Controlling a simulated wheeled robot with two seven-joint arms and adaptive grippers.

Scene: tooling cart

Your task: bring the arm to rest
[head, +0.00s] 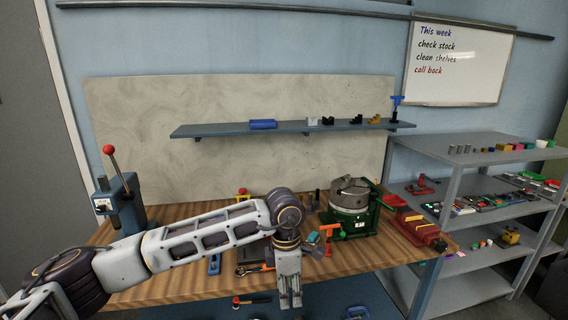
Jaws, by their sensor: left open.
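My left arm (190,240) reaches in from the lower left across the wooden workbench (160,288). It bends at the elbow near the middle of the bench. My left gripper (291,302) points down at the bench's front edge. Its fingers are open with nothing seen between them. My right gripper is not in view.
Right of the arm stand a green-based rotary chuck (350,195) and a red vise (418,230). A blue press with a red-knobbed lever (118,195) stands at the left. A wall shelf (220,130) and a grey shelving rack (460,155) hold small parts.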

